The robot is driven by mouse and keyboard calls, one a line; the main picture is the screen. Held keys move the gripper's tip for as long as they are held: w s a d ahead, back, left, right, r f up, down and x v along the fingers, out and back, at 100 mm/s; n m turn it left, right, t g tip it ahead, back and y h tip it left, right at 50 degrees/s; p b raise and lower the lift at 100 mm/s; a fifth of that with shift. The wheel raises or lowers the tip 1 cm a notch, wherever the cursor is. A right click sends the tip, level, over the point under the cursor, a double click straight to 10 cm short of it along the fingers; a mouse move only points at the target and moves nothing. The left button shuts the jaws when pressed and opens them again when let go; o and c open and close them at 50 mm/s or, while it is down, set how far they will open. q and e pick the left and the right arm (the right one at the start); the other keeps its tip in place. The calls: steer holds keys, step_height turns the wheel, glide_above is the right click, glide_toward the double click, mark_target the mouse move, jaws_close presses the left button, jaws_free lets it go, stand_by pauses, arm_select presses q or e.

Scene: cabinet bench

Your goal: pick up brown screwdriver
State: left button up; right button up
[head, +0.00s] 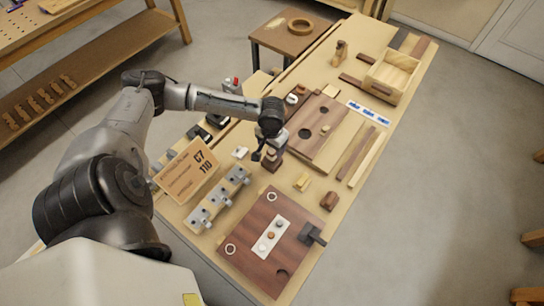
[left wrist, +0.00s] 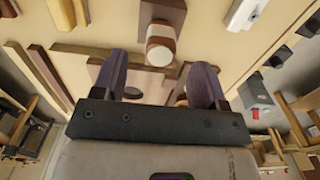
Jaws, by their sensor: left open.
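My left gripper (head: 264,153) hangs over the middle of the bench, close to a dark brown block (head: 272,163). In the left wrist view my left gripper (left wrist: 160,64) is open, with nothing between its two fingers. Ahead of its fingertips is a brown block with a rounded white-and-brown piece (left wrist: 160,45) on it, roughly centred between the fingers. I cannot tell for certain which thing is the brown screwdriver; no clear screwdriver shape shows. My right gripper is in neither view.
A reddish-brown board (head: 268,240) with a white plate lies near the front. A row of grey clamps (head: 218,198) and a lettered sign (head: 187,174) stand left. A brown board with holes (head: 318,128) lies behind. An open wooden box (head: 391,76) stands at the far end.

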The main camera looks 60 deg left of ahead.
mark_target(272, 151)
arm_select(q)
steer(key=shift+w+f+b, duration=0.1)
steer(key=shift+f+b, duration=0.55)
steer(key=shift+f, duration=2.65)
steer(key=shift+a, duration=0.1)
steer(key=c, duration=0.9)
